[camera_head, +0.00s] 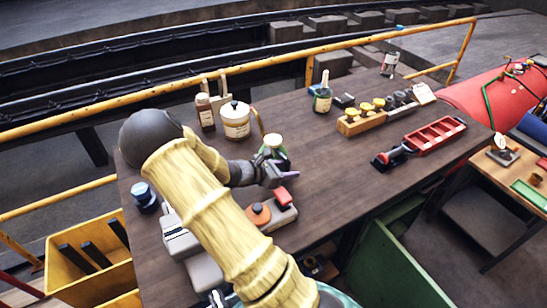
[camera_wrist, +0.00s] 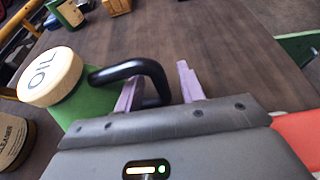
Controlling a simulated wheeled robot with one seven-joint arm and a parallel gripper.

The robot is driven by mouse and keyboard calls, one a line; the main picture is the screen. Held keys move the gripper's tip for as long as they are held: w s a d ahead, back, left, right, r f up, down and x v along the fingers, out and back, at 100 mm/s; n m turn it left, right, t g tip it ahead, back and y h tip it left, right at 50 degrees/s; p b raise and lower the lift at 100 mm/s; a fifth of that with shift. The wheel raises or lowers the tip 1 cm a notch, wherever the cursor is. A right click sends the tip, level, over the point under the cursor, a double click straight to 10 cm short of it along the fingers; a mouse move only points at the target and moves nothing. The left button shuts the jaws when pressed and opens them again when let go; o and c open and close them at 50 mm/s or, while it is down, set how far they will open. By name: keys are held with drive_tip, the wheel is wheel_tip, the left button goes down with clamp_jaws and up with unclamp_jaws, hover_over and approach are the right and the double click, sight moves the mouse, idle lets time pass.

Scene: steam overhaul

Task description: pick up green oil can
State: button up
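The green oil can (camera_head: 273,141) stands on the dark wooden bench top, partly hidden behind my gripper (camera_head: 283,170) in the head view. In the wrist view the oil can (camera_wrist: 84,103) is at the left, with a cream lid marked OIL and a black loop handle (camera_wrist: 135,70) pointing right. My gripper (camera_wrist: 160,92) has its two purple fingers apart. One finger is inside the handle loop and the other is just right of the handle's outer bar. A gap shows between the bar and the right finger.
A red-buttoned box (camera_head: 284,207) is close below my gripper. A wooden block with yellow-topped items (camera_head: 365,122) and a red tray (camera_head: 435,137) lie right. Bench between is clear.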

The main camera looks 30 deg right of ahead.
drive_tip(key=shift+s, duration=0.1)
clamp_jaws()
drive_tip(key=shift+d, duration=0.1)
drive_tip(key=shift+r, duration=0.1)
drive_tip(key=shift+r, duration=0.55)
wheel_tip(320, 180, up, 9)
drive_tip(key=shift+f, duration=0.1)
idle(0.6)
